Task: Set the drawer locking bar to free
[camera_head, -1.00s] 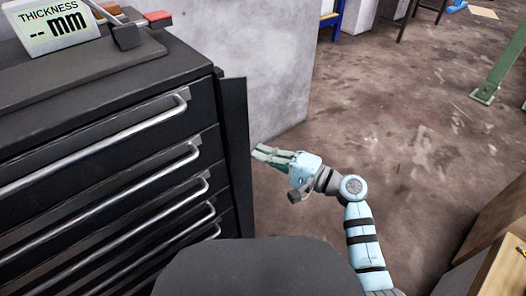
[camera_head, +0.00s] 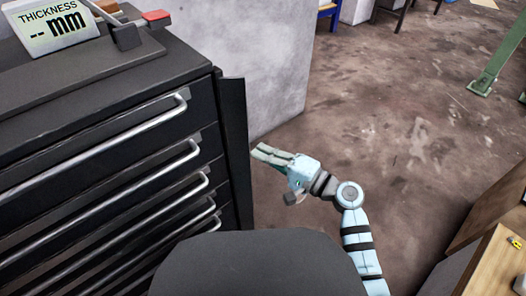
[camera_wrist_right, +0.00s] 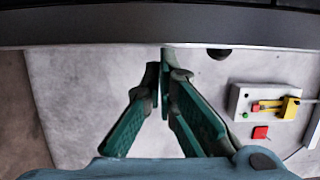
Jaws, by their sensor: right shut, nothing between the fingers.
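The black drawer cabinet (camera_head: 197,90) fills the left of the head view, with several drawers and long silver handles. The drawer locking bar (camera_head: 236,140) is a tall dark strip along the cabinet's right front edge. A dark horizontal bar with a pale lower edge crosses the top of the right wrist view (camera_wrist_right: 110,27); I cannot tell for sure if it is the locking bar. My right gripper (camera_head: 257,151) is shut and empty, its fingers pointing left just right of the bar. In the wrist view its green fingers (camera_wrist_right: 163,80) point toward the dark bar; contact is unclear. My left gripper is not in view.
A thickness display (camera_head: 50,25) and a red-tipped device stand on the cabinet top. A pale wall block (camera_head: 270,60) stands behind. A small box with yellow, red and green parts (camera_wrist_right: 272,103) shows in the wrist view. Open floor lies right; a wooden edge (camera_head: 490,265) is lower right.

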